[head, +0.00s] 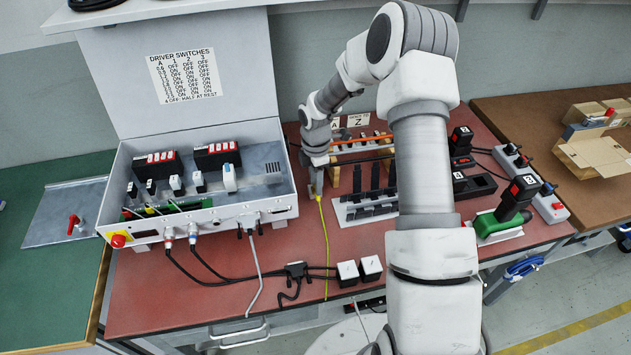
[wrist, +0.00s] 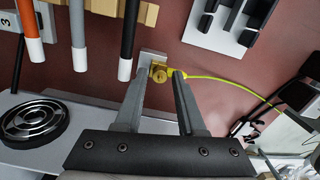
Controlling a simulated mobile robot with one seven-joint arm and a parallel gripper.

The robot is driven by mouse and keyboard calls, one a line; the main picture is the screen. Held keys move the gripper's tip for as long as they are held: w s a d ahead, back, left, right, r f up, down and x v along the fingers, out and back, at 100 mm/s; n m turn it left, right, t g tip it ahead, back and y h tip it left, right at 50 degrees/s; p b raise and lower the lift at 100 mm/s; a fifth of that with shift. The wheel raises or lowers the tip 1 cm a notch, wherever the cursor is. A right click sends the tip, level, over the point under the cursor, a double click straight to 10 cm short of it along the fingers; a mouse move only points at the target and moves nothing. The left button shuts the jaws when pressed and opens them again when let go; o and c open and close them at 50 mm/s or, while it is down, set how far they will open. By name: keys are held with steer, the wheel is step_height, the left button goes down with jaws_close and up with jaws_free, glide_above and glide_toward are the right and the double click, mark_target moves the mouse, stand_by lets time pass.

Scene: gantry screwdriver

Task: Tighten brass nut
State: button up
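The brass nut (wrist: 160,73) shows in the wrist view at the end of a yellow cable (wrist: 232,80), against a small grey block (wrist: 152,56). My gripper (wrist: 161,76) has one finger on each side of the nut, and its fingertips appear closed on it. In the head view my gripper (head: 315,192) is low over the red bench, right of the grey control box. The yellow cable (head: 325,240) runs from there to the front edge. The nut is too small to make out in the head view.
The open grey control box (head: 215,215) stands left of my gripper. A rack with black parts (head: 362,208) is close on the right. Black adapters and white plugs (head: 347,272) lie at the front.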

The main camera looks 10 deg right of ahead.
steer(key=shift+n+p, duration=0.3)
steer(key=shift+n, duration=0.9)
steer(key=n+p, duration=0.1)
steer(key=n, duration=0.1)
steer(key=n+p, duration=0.1)
steer(key=n, duration=0.1)
steer(key=shift+r+n, duration=0.2)
steer(key=shift+n, duration=0.2)
steer(key=n+p, duration=0.2)
steer(key=n, duration=0.3)
steer(key=shift+f, duration=0.15)
steer(key=shift+n+p, duration=0.65)
steer(key=shift+n, duration=0.15)
steer(key=n+p, duration=0.2)
steer(key=n, duration=0.6)
steer(key=shift+p, duration=0.3)
